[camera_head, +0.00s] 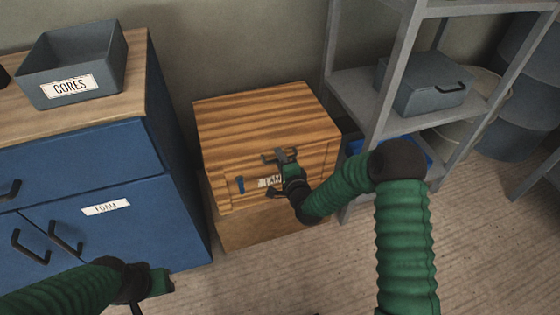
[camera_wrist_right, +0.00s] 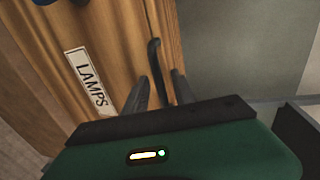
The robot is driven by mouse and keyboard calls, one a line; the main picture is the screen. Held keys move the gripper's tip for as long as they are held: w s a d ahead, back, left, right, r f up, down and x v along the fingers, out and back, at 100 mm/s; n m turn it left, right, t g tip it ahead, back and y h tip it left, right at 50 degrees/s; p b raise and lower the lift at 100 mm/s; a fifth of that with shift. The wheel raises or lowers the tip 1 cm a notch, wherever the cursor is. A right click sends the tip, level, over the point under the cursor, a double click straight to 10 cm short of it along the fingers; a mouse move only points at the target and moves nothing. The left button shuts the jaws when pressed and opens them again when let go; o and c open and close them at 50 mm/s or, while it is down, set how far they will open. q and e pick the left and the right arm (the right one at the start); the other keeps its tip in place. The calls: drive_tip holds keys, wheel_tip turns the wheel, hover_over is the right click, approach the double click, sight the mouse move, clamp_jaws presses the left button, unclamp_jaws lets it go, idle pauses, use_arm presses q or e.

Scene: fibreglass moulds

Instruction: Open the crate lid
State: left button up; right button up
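The wooden crate (camera_head: 230,230) stands on the floor between the blue cabinet and the shelf rack. Its striped lid (camera_head: 260,115) looks closed. A small blue part (camera_head: 240,184) and a white LAMPS label (camera_wrist_right: 86,80) are on the front, the label partly covered in the head view. My right gripper (camera_head: 280,160) is at the crate's front. In the right wrist view its two fingers (camera_wrist_right: 162,85) are apart, with a dark bar handle (camera_wrist_right: 155,65) reaching between them; contact cannot be told. My left gripper (camera_head: 160,284) is low at the left, its fingers unclear.
The blue cabinet (camera_head: 90,235) has dark handles and carries a grey CORES bin (camera_head: 75,62). The grey shelf rack (camera_head: 395,75) at the right holds a lidded grey box (camera_head: 425,92). Drums (camera_head: 520,110) stand behind it. The floor (camera_head: 280,275) in front is clear.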

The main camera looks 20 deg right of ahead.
drive_tip(key=shift+d+f, duration=0.1)
drive_tip(key=shift+d, duration=0.3)
drive_tip(key=shift+c, duration=1.6)
drive_tip(key=shift+a, duration=0.2)
clamp_jaws()
drive_tip(key=shift+s+a+f, duration=0.1)
drive_tip(key=shift+s+f, duration=0.05)
drive_tip(key=shift+s, duration=0.05)
